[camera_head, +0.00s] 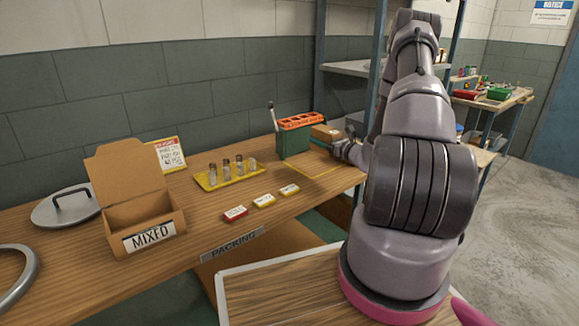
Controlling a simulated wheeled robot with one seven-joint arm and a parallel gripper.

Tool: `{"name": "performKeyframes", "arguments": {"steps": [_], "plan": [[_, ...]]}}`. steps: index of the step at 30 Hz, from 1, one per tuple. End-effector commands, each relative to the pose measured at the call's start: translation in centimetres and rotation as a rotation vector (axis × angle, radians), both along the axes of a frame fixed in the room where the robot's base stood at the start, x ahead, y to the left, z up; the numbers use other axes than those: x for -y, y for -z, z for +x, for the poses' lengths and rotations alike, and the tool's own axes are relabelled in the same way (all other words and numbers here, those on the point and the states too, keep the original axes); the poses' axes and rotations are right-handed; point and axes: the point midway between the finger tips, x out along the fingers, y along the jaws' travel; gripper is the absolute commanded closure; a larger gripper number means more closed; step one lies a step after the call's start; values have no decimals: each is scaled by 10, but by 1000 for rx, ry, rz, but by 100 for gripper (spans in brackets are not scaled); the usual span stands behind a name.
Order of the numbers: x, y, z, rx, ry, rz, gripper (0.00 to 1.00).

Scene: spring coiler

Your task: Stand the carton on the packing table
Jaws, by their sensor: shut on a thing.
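The packing table (110,262) runs along the wall, with a "PACKING" label on its front edge. A small brown carton (325,131) shows at its right part, just beyond my gripper (322,144). My gripper reaches in from the right, shut on the carton; its fingers and wrist hide the carton's lower part. I cannot tell whether the carton touches the tabletop. A yellow outlined area (312,171) is marked on the table in front of it.
A green box with an orange slotted top (294,140) stands close left of my gripper. A yellow tray (226,178) holds several small jars. Three small labelled boxes (263,200) lie in front. An open "MIXED" box (145,218) and a round lid (66,206) are at left.

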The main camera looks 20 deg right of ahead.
Motion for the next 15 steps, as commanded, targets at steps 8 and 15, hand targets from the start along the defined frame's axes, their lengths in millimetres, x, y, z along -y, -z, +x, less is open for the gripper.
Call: {"name": "performKeyframes", "arguments": {"steps": [8,15], "plan": [[0,44,0,0,3,2,100],[0,64,0,0,2,2,100]]}}
